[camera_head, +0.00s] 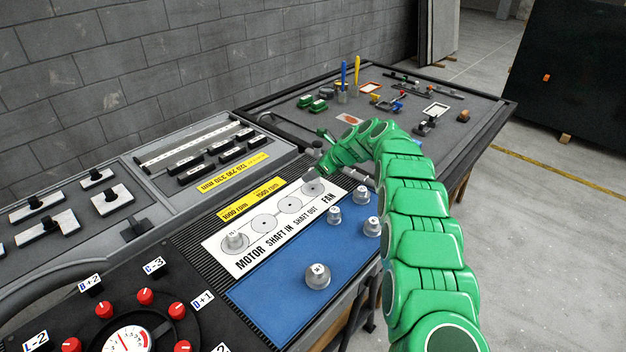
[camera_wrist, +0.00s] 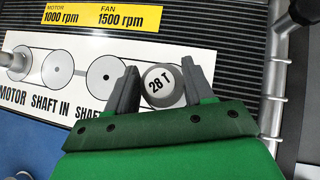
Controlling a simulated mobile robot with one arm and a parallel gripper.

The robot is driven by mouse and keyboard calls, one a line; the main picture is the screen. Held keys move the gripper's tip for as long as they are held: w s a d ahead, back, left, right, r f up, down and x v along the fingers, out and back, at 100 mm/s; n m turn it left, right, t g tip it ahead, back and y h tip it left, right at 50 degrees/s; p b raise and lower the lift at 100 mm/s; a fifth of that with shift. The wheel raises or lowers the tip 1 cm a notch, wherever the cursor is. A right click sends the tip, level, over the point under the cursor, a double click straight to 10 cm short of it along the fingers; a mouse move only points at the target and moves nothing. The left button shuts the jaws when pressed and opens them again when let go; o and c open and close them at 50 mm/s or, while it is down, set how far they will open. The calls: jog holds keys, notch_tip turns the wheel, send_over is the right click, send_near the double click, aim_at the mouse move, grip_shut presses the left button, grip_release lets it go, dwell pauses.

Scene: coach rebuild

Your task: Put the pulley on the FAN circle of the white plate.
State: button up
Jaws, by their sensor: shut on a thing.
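My gripper (camera_wrist: 160,76) is shut on a grey pulley (camera_wrist: 160,86) marked 28 T, with one finger on each side of it. The pulley is upright, its face toward the wrist camera. In the head view this pulley (camera_head: 312,187) is at the FAN end of the white plate (camera_head: 243,262), over the FAN circle, which it hides. I cannot tell whether its underside touches the plate. The SHAFT IN and SHAFT OUT circles are bare. Another grey pulley (camera_head: 235,241) stands on the MOTOR circle.
Several grey pulleys, including a large one (camera_head: 317,277), stand on the blue mat (camera_head: 265,301) in front of the plate. A yellow label strip (camera_wrist: 102,18) lies behind the plate. A metal rail (camera_wrist: 276,75) runs to the right of my gripper.

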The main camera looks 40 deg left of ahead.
jog(key=shift+a+f, duration=0.1)
jog(key=shift+f, duration=0.05)
jog(key=shift+w+f, duration=0.1)
jog(key=shift+f, duration=0.05)
notch_tip(320, 180, down, 2)
jog(key=shift+a+f, duration=0.15)
jog(key=shift+f, duration=0.3)
jog(key=shift+f, duration=0.1)
jog(key=o, duration=1.2)
